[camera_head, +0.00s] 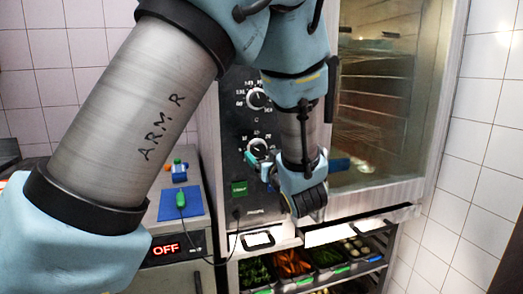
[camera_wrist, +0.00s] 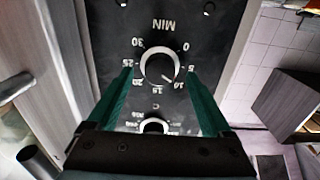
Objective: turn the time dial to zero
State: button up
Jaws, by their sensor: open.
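The time dial (camera_wrist: 160,68) is a round knob with a pale rim on a black panel, marked MIN, with numbers from 0 to 30. Its pointer line seems to face the side near 10, away from 0. In the head view, the time dial (camera_head: 262,147) is the lower of two dials, partly hidden by my gripper. My gripper (camera_wrist: 160,73) is open, with one green finger on either side of the dial. The fingers look apart from the knob; I cannot tell whether they touch the panel.
A second dial (camera_wrist: 154,126), marked C, sits next to the time dial; it is the upper one (camera_head: 257,98) in the head view. A green switch (camera_head: 239,188) lies below. The oven's glass door (camera_head: 390,110) is at right. Food trays (camera_head: 293,264) stand underneath.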

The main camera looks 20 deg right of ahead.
jog(key=shift+w+d, duration=0.1)
jog(key=shift+w, duration=0.8)
grip_shut()
